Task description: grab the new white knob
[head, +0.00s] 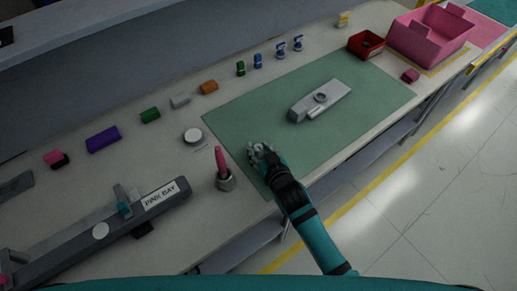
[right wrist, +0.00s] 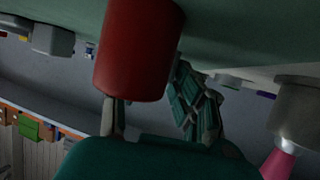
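A round white piece (head: 192,135), which looks like a white knob, lies on the pale bench just left of the green mat in the head view. Another round white disc (head: 101,230) sits on the dark dashboard bar (head: 75,248) at lower left. My right gripper (head: 262,152) is over the left edge of the mat, to the right of the white piece and apart from it. In the right wrist view a red cylinder (right wrist: 138,50) covers part of the view by the fingers; whether they touch it is unclear. My left gripper is out of view.
A grey module (head: 320,101) lies on the green mat (head: 375,110). Several coloured blocks line the back. A red bin (head: 366,44) and pink crate (head: 430,32) stand at upper right.

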